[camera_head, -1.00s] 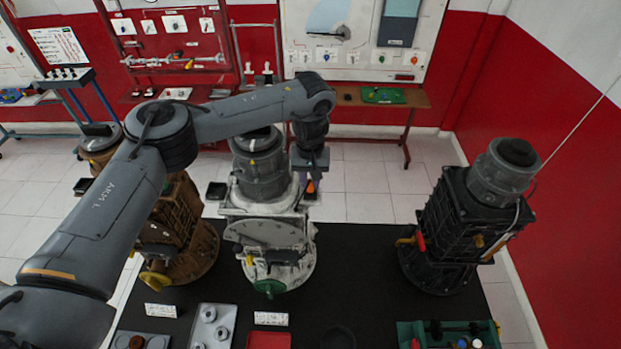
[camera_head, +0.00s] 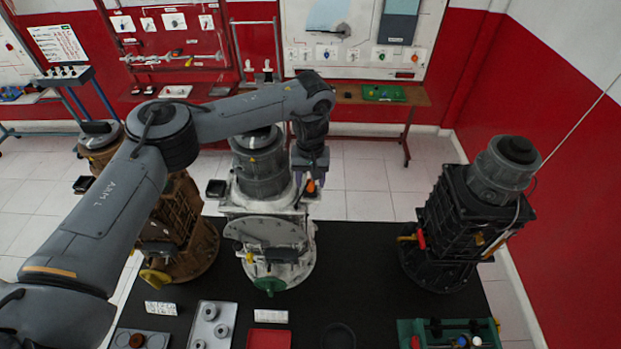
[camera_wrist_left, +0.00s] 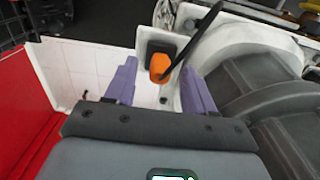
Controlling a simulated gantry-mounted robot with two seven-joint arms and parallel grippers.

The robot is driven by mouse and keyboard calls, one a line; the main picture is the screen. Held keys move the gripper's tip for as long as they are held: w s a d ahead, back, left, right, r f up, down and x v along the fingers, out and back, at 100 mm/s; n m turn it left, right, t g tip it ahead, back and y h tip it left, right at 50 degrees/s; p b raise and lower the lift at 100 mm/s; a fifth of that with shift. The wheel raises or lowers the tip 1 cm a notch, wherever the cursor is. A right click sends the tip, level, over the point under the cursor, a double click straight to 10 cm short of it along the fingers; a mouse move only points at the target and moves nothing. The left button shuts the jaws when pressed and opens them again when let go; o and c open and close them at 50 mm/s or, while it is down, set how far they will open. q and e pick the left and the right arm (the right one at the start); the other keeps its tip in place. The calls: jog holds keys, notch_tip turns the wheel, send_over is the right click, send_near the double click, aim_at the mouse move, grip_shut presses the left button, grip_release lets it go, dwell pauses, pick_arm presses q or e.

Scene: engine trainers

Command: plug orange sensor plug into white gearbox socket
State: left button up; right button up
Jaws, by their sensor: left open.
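The white gearbox (camera_head: 268,225) stands upright on the black table, with a grey motor on top. The orange sensor plug (camera_wrist_left: 160,66) sits at a dark square socket (camera_wrist_left: 161,48) on the gearbox's white side, with a black cable running from it to the upper right. The plug also shows in the head view (camera_head: 311,186). My left gripper (camera_wrist_left: 158,78) is open, its purple fingers apart on either side of the plug, not visibly touching it. How deep the plug sits cannot be told. My right gripper is not in view.
A brown gearbox (camera_head: 180,228) stands close on the left, a black gearbox (camera_head: 460,230) on the right. Trays, a red box (camera_head: 268,339) and a green tool tray (camera_head: 405,330) lie at the front. The black table (camera_head: 355,265) is clear between the white and black gearboxes.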

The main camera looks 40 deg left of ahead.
pick_arm(q)
notch_tip(320, 180, up, 11)
jog(key=shift+f, duration=0.2)
dwell(0.3)
dwell(0.4)
